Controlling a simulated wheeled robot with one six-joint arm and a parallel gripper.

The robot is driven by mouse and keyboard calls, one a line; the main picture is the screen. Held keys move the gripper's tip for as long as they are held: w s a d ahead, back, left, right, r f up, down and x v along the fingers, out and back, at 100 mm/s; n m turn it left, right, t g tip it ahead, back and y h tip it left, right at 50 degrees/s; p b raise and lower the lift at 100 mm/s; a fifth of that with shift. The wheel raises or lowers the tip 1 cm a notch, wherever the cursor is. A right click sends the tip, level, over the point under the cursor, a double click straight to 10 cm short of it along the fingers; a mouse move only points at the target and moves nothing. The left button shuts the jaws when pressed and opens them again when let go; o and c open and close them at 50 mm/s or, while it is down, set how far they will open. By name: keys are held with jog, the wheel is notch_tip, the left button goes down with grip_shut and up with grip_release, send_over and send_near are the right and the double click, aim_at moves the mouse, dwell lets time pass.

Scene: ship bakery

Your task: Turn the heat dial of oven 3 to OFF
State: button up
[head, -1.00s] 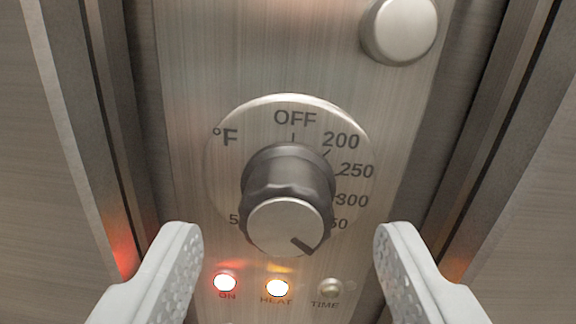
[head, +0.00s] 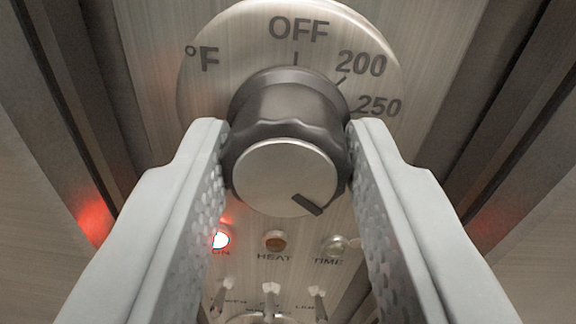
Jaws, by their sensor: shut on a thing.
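The heat dial (head: 285,178) is a dark knob with a silver face, in the middle of the head view. Its dark pointer mark is at the lower right of the face, turned well away from OFF. The round scale plate (head: 225,40) behind it reads OFF at the top, then 200 and 250 to the right; the lower numbers are hidden behind the knob and fingers. My gripper (head: 287,160) is shut on the knob, one pale finger on its left side and one on its right. No oven number shows.
Below the dial, the ON lamp (head: 220,240) glows red; the HEAT lamp (head: 274,241) and TIME lamp (head: 335,245) are unlit. Several small toggle switches (head: 270,298) sit lower. Vertical metal edges flank the panel on both sides.

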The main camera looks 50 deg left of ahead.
jog(key=shift+n, duration=0.3)
jog(key=n, duration=1)
jog(key=shift+n+h, duration=0.3)
jog(key=n, duration=0.3)
jog(key=shift+s, duration=0.1)
jog(key=n, duration=0.5)
jog(key=shift+a+f+n, duration=0.1)
jog(key=shift+f+n, duration=0.05)
jog(key=shift+n, duration=0.15)
jog(key=n, duration=0.5)
jog(key=shift+f+n, duration=0.1)
jog(key=shift+n, duration=0.2)
